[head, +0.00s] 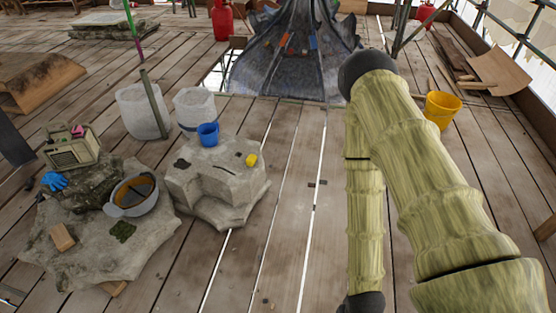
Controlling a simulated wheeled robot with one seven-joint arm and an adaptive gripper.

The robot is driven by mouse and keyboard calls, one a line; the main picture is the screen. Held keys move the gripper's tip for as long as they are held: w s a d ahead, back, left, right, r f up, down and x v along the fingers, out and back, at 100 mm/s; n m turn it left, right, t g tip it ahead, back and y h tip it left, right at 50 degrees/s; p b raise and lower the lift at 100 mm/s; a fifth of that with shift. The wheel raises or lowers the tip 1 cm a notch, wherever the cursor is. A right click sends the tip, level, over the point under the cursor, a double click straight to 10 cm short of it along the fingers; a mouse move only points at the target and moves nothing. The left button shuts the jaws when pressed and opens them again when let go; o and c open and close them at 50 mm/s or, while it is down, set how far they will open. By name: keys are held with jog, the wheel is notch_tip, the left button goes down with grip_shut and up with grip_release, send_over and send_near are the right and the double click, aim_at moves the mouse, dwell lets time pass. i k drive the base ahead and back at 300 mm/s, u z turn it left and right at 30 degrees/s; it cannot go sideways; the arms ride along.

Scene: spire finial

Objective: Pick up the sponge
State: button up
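A small yellow block that looks like the sponge (251,160) lies on top of the pale stone block (215,170), near its right edge. It is small in the picture, so its texture cannot be made out. Nothing touches it from above. My arm fills the right side of the view. It bends at a dark elbow and runs down to a dark joint at the bottom edge. My gripper itself is outside the frame, so its fingers and what they may hold are hidden.
A blue cup (208,134) stands on the same stone, left of the yellow block. White buckets (141,112) stand behind. Planks right of the stone are clear.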

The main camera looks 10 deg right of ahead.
aim_at(251, 159)
jog(key=u, duration=0.05)
jog(key=i, duration=1.9)
jog(key=u, duration=0.45)
